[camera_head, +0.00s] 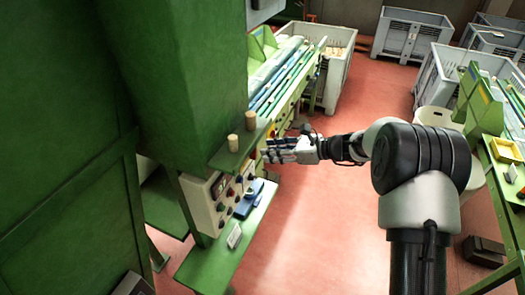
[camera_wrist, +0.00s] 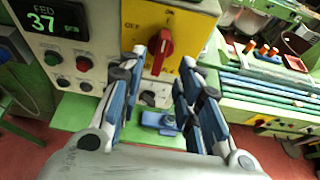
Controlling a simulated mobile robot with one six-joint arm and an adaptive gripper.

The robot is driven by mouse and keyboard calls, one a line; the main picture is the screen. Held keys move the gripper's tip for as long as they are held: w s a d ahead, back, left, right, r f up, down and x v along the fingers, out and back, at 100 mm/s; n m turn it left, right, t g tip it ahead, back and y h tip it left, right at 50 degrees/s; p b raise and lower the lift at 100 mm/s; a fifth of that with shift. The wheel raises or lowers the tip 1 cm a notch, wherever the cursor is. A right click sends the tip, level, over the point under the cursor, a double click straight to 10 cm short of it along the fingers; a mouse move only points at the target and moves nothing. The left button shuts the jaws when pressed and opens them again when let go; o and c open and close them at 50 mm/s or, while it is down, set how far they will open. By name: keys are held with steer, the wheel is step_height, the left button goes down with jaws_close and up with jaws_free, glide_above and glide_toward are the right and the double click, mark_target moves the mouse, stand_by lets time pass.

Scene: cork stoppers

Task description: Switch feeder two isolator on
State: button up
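A red rotary isolator knob (camera_wrist: 162,50) sits on a yellow plate (camera_wrist: 189,20) on a cream control box (camera_wrist: 92,15). Its handle stands roughly upright in the wrist view. Any label telling which feeder it serves is too small to read. My gripper (camera_wrist: 163,68) is open, with fingers on both sides of the knob in the picture and nothing held between them. I cannot tell whether a finger touches the knob. In the head view my gripper (camera_head: 276,152) reaches left toward the machine, just right of the control box (camera_head: 203,205).
A blue object (camera_wrist: 160,121) lies on the green shelf below. Grey crates (camera_head: 411,35) stand behind; the red floor between is clear.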

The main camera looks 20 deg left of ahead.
steer(key=v, duration=0.7)
steer(key=shift+r, duration=0.1)
steer(key=s+d+n+h+b, duration=0.3)
steer(key=s+d+n+b, duration=0.2)
steer(key=s, duration=0.4)
steer(key=s+d+n+h+b, duration=0.3)
steer(key=s+d+n+b, duration=0.25)
steer(key=s, duration=0.35)
steer(key=s+d+f+n+t+h+b, duration=0.1)
steer(key=s+d+f+n+h+b, duration=0.2)
steer(key=s+d, duration=0.4)
steer(key=s+d+f+n+t+h+b, duration=0.2)
steer(key=s+d+f+n+h+b, duration=0.2)
steer(key=s, duration=0.6)
steer(key=d+f+n+b, duration=0.1)
steer(key=d+f+b, duration=0.1)
steer(key=d+b, duration=0.1)
steer(key=shift+s+d+f+t+h, duration=0.2)
steer(key=shift+s+d+t+h, duration=0.15)
steer(key=shift+d, duration=0.2)
steer(key=shift+n, duration=0.25)
